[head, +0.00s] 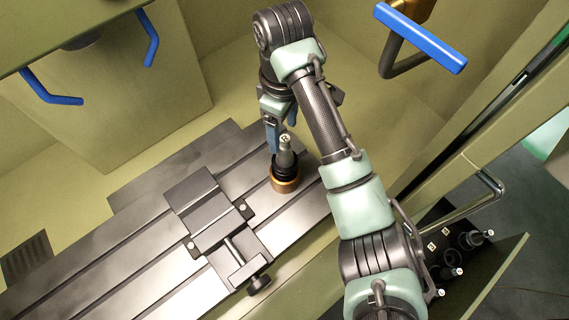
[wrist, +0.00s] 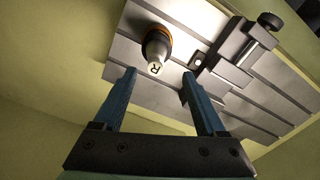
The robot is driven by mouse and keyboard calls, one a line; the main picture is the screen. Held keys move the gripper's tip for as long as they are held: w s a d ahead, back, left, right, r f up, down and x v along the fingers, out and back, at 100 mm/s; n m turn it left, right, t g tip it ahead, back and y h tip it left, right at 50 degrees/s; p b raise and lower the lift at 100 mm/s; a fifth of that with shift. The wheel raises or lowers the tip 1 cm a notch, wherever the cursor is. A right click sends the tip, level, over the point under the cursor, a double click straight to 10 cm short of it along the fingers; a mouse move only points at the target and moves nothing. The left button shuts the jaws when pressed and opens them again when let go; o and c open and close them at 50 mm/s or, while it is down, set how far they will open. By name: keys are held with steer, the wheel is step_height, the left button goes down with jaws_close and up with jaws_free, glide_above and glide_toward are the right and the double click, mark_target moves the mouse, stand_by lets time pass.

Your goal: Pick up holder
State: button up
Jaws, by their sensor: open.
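The holder (head: 286,158) stands upright on the slotted metal table, a grey tapered piece on a dark ring, with a copper-coloured base (head: 285,185) beneath it. A letter R shows on the holder's end in the wrist view (wrist: 155,56). My gripper (head: 281,130) is open above and beside the holder, with its blue fingers pointing down. In the wrist view, the two fingers of my gripper (wrist: 159,80) are apart, and the holder appears beyond their tips, toward the left finger. Nothing is between the fingers.
A dark vise (head: 209,213) sits on the slotted table (head: 140,229) left of the holder. Blue-handled parts (head: 420,37) hang near the top. Several other dark holders (head: 465,240) stand on a rack at the lower right. Cabinet walls enclose the table.

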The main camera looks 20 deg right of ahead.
mark_target(285, 139)
steer(key=f+b, duration=0.1)
steer(key=f, duration=0.1)
steer(key=f+b, duration=0.2)
steer(key=f, duration=0.1)
steer(key=shift+w+d, duration=0.2)
steer(key=shift+f+p, duration=0.2)
steer(key=shift+p, duration=0.4)
steer(key=shift+f, duration=0.6)
jaws_close()
steer(key=shift+w+d+r, duration=0.1)
steer(key=shift+w+r, duration=0.05)
